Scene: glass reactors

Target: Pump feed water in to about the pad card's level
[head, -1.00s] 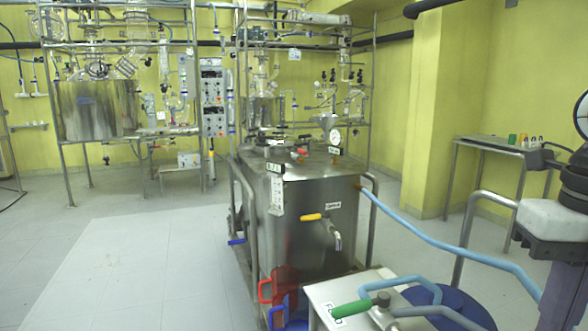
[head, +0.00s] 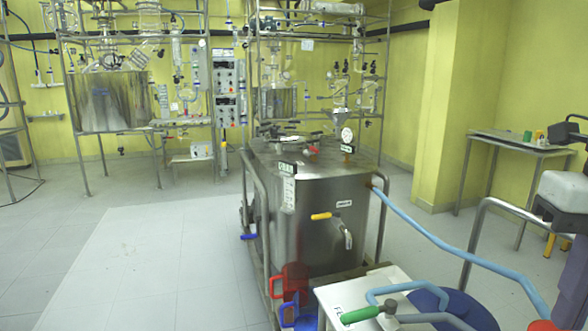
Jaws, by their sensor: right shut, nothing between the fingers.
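The steel jacketed tank (head: 325,225) stands in the middle of the head view. The feed pump's green-gripped lever (head: 360,314) lies low over a white-topped cart (head: 385,283) in the foreground. A blue hose (head: 440,240) runs from the tank's right side toward the lower right. My right gripper (head: 562,132) is at the right edge, shut and empty, well away from the lever. My left gripper is out of view.
A yellow-handled tap (head: 322,216) is on the tank's front, with red and blue jugs (head: 290,280) below. A blue drum (head: 445,305) stands beside the cart. A side table (head: 510,141) is at right. Glass reactor frames stand behind; the left floor is clear.

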